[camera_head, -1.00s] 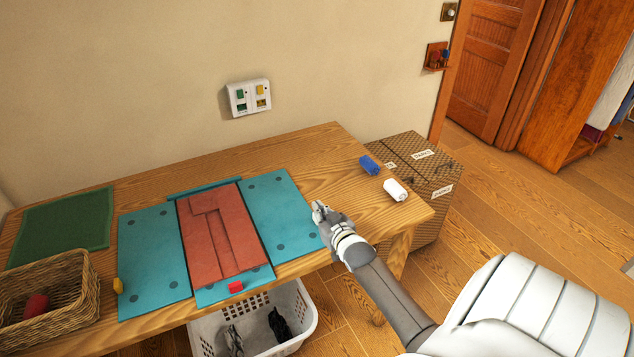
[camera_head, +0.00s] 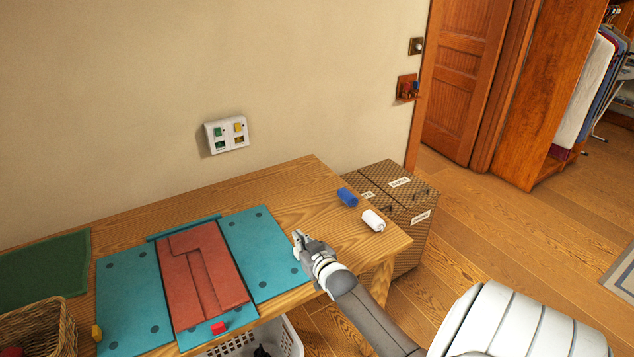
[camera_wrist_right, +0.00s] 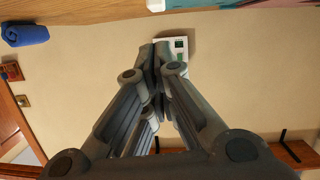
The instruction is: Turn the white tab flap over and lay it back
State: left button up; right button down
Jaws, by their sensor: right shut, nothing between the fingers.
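A teal folding board lies on the wooden table, with a folded red cloth (camera_head: 190,270) on its middle. Its right teal panel (camera_head: 262,250) lies flat. No white tab shows in the head view; my right gripper and forearm stand in front of that panel's right edge. In the right wrist view a small white piece (camera_wrist_right: 156,5) shows beside the teal edge (camera_wrist_right: 195,3); I cannot tell whether it is the tab. My right gripper (camera_head: 298,238) is shut and empty, close to the panel's right edge. It also shows in the wrist view (camera_wrist_right: 154,50). My left gripper is out of view.
A yellow tab (camera_head: 97,333) and a red tab (camera_head: 218,328) show on the board. A wicker basket (camera_head: 45,325) stands left. Cardboard boxes (camera_head: 405,215) stand beyond the table.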

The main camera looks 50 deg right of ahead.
pick_arm(q)
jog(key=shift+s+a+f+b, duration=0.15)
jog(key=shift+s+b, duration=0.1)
jog(key=shift+b, duration=0.3)
pick_arm(e)
jog(key=r+v, duration=0.1)
jog(key=v, duration=0.9)
jog(key=shift+r, duration=0.25)
jog(key=shift+d, duration=0.1)
